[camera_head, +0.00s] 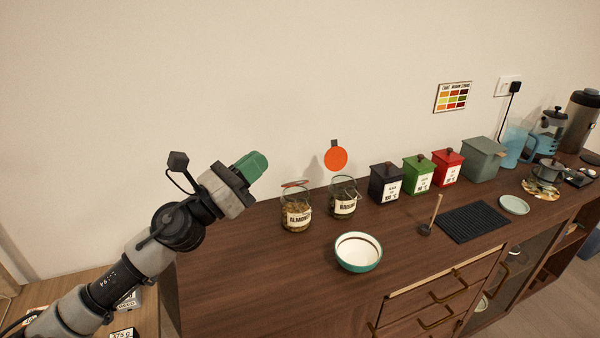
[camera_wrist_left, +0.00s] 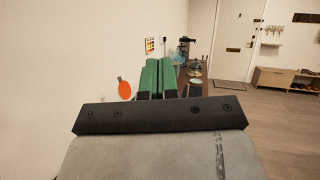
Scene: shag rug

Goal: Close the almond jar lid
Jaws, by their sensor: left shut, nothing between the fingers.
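The almond jar (camera_head: 296,215) is a clear glass jar with a white label, standing at the left part of the wooden cabinet top. Its lid (camera_head: 295,184) has a reddish rim and sits at the top on a wire clasp; it looks raised, but is too small to tell exactly. My left gripper (camera_head: 254,166) has green fingers, shut and empty, above and to the left of the jar, apart from it. The green fingers also show in the left wrist view (camera_wrist_left: 157,76), where the jar is not visible. My right gripper is not in view.
A raisin jar (camera_head: 343,202) stands just right of the almond jar. A white and teal bowl (camera_head: 358,252) sits in front. Black, green and red canisters (camera_head: 418,174) line the back. An orange round paddle (camera_head: 336,158) is at the wall. The cabinet's front left top is clear.

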